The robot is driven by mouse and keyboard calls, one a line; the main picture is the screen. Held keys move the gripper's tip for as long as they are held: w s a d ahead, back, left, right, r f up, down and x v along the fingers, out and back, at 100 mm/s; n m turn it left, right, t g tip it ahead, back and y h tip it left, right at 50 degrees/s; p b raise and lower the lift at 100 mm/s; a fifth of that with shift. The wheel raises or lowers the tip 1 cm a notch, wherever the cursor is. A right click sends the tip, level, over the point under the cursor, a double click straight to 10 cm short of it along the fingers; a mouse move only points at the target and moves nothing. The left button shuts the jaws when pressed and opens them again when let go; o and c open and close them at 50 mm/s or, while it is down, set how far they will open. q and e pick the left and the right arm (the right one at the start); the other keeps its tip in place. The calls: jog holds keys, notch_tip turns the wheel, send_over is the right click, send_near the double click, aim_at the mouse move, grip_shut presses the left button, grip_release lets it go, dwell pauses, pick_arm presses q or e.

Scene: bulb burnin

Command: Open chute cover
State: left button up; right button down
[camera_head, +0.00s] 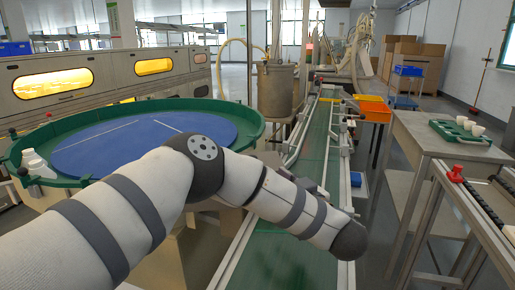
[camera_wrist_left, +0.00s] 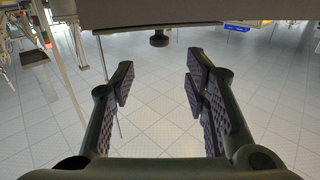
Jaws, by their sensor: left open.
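In the left wrist view my left gripper (camera_wrist_left: 160,85) is open, with nothing between its two padded fingers. A dark round knob (camera_wrist_left: 159,38) shows ahead, just above the gap between the fingertips. It is under the edge of a grey-brown panel (camera_wrist_left: 205,12) across the top of that view. I cannot tell whether this panel is the chute cover. The fingers appear apart from the knob. In the head view my left arm reaches over the green conveyor belt (camera_head: 323,140), and its gripper is not visible there. My right gripper is in neither view.
A round table with a blue top (camera_head: 140,140) and green rim (camera_head: 80,121) stands at left. A steel tank (camera_head: 275,88) and an orange bin (camera_head: 374,108) are further back. A side table at right holds a green tray (camera_head: 447,133) with white cups. Tiled floor lies below the gripper.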

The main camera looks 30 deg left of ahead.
pick_arm(q)
jog(key=x, duration=1.2)
jog(key=shift+w+r+b, duration=0.1)
jog(key=shift+b, duration=0.25)
jog(key=shift+c, duration=0.4)
grip_shut()
